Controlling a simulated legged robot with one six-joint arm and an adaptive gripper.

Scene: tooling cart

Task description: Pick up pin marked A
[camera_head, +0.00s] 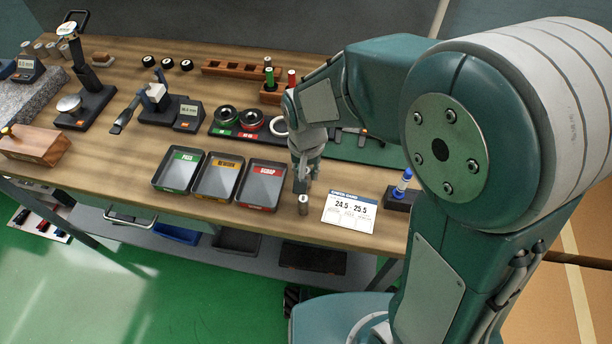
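A small metal cylinder (303,205) stands upright near the table's front edge, between the red-labelled tray and the white card. It looks like a pin, but I cannot read any mark on it. My gripper (302,186) points down just above this cylinder. Its fingers are small and partly lost against the arm, so I cannot tell whether they are open or touch the cylinder. Several similar metal cylinders (40,49) stand at the far left back of the table; no letters are readable on them.
Trays labelled green (161,187), orange (207,193) and red (248,203) sit left of my gripper. A white card (349,212) reading 24.5 - 25.5 lies to its right, beside a blue-topped item (403,182). Ring gauges (225,116) and a wooden rack (234,68) stand behind.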

